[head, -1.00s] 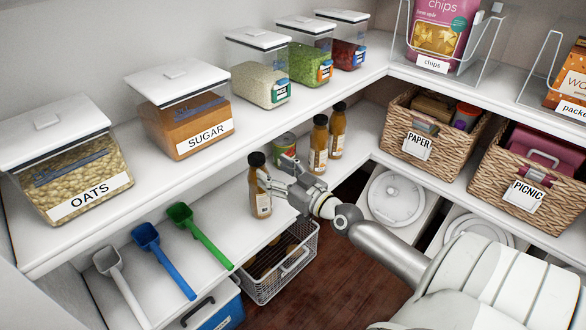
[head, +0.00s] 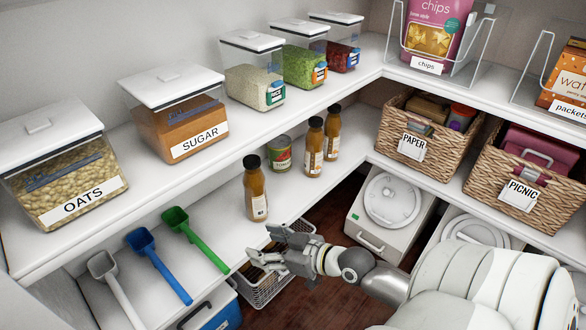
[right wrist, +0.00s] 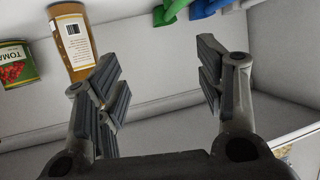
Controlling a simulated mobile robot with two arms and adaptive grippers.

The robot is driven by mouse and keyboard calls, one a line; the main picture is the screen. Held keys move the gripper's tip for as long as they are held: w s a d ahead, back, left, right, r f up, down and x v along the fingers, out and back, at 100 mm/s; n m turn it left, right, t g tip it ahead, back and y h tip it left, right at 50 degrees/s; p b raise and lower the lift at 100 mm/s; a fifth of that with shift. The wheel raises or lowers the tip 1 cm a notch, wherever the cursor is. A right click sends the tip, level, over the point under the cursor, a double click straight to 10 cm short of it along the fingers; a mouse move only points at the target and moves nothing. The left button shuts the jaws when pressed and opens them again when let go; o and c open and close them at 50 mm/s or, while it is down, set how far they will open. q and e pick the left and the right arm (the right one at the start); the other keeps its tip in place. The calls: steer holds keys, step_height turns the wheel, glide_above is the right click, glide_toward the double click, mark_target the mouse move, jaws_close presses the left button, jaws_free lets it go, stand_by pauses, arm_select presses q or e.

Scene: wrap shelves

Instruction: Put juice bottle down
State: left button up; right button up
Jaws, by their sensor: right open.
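A juice bottle (head: 256,192) with an orange-brown body, black cap and white label stands upright on the lower shelf, left of a tomato can (head: 280,154). Two similar bottles, one (head: 314,148) and another (head: 332,134), stand behind it to the right. My right gripper (head: 268,258) is open and empty in front of the shelf edge, below and apart from the front bottle. In the right wrist view the open fingers (right wrist: 160,90) have nothing between them. The bottle (right wrist: 74,42) and the can (right wrist: 16,65) show at upper left there. My left gripper is not in view.
Scoops in white, blue (head: 158,265) and green lie left of the bottle on the lower shelf. A wire basket (head: 262,288) sits below the gripper. Food containers, such as sugar (head: 180,120), line the upper shelf. Wicker baskets (head: 405,130) stand at right.

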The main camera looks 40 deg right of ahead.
steer(key=s+a+f+g, duration=0.5)
steer(key=s+a+f, duration=0.1)
steer(key=s+a, duration=0.1)
steer(key=s+m+g+h, duration=0.1)
steer(key=s+g+h, duration=0.3)
steer(key=s, duration=0.6)
steer(key=shift+s+a+f+g, duration=0.15)
steer(key=shift+a+f+g, duration=0.2)
steer(key=shift+f+g, duration=0.05)
